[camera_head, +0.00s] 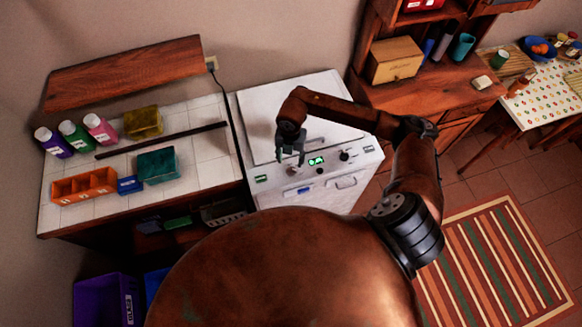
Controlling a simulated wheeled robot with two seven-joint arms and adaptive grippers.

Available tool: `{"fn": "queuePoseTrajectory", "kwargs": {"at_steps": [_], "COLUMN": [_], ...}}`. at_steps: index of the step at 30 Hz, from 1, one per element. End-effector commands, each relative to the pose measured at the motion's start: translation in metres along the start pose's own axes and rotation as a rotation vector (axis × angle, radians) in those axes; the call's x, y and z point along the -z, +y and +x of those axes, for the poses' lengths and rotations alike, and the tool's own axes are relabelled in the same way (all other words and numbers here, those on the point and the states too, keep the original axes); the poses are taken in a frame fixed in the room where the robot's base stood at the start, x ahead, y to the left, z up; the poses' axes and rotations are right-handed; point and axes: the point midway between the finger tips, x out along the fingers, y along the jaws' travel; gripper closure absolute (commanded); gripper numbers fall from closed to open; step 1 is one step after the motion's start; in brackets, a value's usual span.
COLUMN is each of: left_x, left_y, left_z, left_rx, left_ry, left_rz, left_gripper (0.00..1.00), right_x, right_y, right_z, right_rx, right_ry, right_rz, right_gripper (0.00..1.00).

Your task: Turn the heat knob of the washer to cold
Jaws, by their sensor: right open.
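The white washer (257,98) stands in the middle of the head view, its lid closed. Its sloped front panel carries a green lit display (316,161), a dark knob (344,156) to the right of the display and a small knob (292,171) to the left. I cannot read the marks around the knobs, so I cannot tell which one sets the heat or where it points. My right gripper (291,159) is open and points down at the panel's left part, just above or in front of the left knob. Contact cannot be made out. My left gripper is not in view.
A tiled counter (205,145) with bottles, an orange caddy (84,186) and sponges stands left of the washer. A wooden cabinet (428,80) with a box stands at the right. My brown body hides the floor in front. A striped rug (490,262) lies at lower right.

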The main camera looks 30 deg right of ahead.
Motion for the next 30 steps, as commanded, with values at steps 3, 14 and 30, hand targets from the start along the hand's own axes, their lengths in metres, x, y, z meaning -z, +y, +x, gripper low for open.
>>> {"fn": "queuePoseTrajectory", "kwargs": {"at_steps": [3,14,30], "left_x": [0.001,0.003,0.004], "left_y": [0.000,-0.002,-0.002], "left_z": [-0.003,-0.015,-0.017], "left_rx": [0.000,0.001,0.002], "left_ry": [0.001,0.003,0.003], "left_rz": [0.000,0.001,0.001], "left_gripper": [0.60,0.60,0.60], "right_x": [-0.004,-0.003,-0.003], "right_y": [-0.005,-0.004,-0.005], "right_z": [0.009,0.062,0.077], "right_rx": [0.021,0.016,0.014], "right_ry": [-0.010,-0.007,-0.008], "right_rz": [0.009,0.006,0.005], "right_gripper": [0.55,0.55,0.61]}}
